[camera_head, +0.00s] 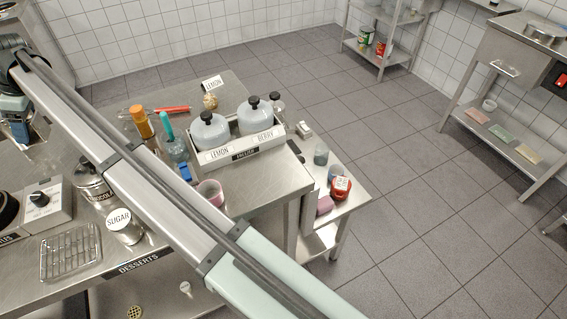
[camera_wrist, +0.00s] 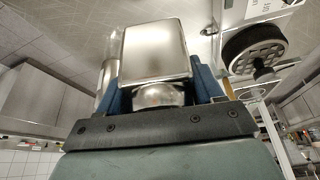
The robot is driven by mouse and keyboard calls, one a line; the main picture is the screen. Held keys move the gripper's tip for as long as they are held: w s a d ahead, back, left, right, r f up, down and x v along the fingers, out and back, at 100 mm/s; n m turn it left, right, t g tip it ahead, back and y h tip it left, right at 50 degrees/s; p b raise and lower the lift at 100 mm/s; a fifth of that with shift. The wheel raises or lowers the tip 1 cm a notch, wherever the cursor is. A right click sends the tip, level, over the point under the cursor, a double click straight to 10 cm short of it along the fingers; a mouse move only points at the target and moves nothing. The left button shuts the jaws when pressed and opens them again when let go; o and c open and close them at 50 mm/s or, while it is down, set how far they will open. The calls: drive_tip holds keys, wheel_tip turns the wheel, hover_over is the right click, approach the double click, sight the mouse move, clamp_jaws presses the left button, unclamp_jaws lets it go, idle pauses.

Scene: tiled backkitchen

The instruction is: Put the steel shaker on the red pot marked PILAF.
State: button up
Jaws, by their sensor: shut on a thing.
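My gripper (camera_wrist: 165,97) is shut on a shiny steel thing, taken as the steel shaker (camera_wrist: 157,48); it shows between the blue fingers in the wrist view. In the head view my gripper (camera_head: 18,130) hangs at the far left edge, by the worktop, and the shaker cannot be made out there. A small red pot (camera_head: 339,194) with a white label on top stands on the lower steel side table, right of the DESSERTS worktop. Its lettering is too small to read. My gripper is far from it.
The side table (camera_head: 352,203) also holds a pink block (camera_head: 325,205) and a grey-green cup (camera_head: 321,154). My arm crosses over the worktop.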

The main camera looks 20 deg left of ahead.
wheel_tip(320, 180, up, 4)
drive_tip(key=shift+a+r, duration=0.1)
drive_tip(key=shift+r, duration=0.15)
drive_tip(key=w+d+m+t, duration=0.1)
drive_tip(key=w+d+m, duration=0.1)
drive_tip(key=w+d, duration=1.45)
drive_tip(key=w+d+m, duration=0.1)
drive_tip(key=w+d, duration=1.2)
drive_tip(key=d, duration=0.6)
drive_tip(key=m+t, duration=0.2)
drive_tip(key=m, duration=0.2)
hover_over(334, 181)
drive_tip(key=d, duration=0.2)
drive_tip(key=shift+y, duration=0.4)
drive_tip(key=shift+d+f, duration=0.1)
drive_tip(key=shift+f, duration=18.2)
drive_tip(key=shift+f, duration=0.15)
